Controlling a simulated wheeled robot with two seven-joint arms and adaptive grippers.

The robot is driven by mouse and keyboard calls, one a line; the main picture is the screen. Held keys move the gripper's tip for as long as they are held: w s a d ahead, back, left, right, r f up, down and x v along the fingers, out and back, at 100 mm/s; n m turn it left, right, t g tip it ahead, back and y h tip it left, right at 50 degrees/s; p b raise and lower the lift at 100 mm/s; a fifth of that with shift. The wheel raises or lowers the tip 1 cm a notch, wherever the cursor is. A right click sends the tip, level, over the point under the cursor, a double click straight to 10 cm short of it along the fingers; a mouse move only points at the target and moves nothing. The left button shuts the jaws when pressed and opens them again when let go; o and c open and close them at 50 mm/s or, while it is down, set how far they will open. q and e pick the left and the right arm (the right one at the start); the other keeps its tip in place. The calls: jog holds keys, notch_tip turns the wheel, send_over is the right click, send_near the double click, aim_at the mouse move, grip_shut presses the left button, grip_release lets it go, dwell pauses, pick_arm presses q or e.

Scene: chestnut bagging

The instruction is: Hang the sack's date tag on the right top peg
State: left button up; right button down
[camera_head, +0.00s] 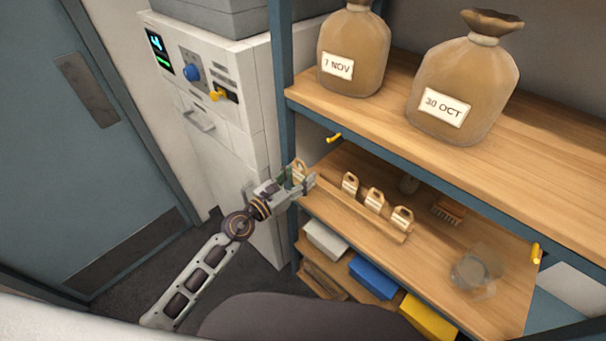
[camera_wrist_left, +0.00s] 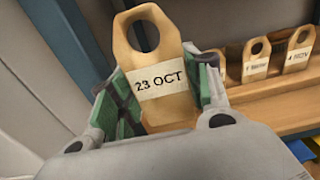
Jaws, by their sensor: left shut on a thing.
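My left gripper (camera_head: 299,183) is shut on a wooden tag (camera_wrist_left: 160,80) that reads "23 OCT" and has a round hole at its top. The tag stands upright between the green finger pads in the left wrist view. In the head view the gripper is at the left end of the tag rack (camera_head: 390,232) on the middle shelf; whether the tag touches the rack is unclear. A yellow peg (camera_head: 536,252) sticks out at the right, below the top shelf's edge, and another yellow peg (camera_head: 333,138) at the left. Both look bare. My right gripper is not in view.
Three more tags (camera_head: 374,200) stand in the rack. Sacks labelled "7 NOV" (camera_head: 337,66) and "30 OCT" (camera_head: 444,105) stand on the top shelf (camera_head: 545,135). A glass jar (camera_head: 476,269) and a brush (camera_head: 448,210) are on the middle shelf. A blue post (camera_head: 283,100) stands beside the gripper.

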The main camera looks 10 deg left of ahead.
pick_arm(q)
jog(key=shift+b+v, duration=0.75)
jog(key=shift+v, duration=1.9)
jog(key=b, duration=0.3)
send_near(299, 177)
jog(key=shift+s+a, duration=0.15)
jog(key=shift+s, duration=0.05)
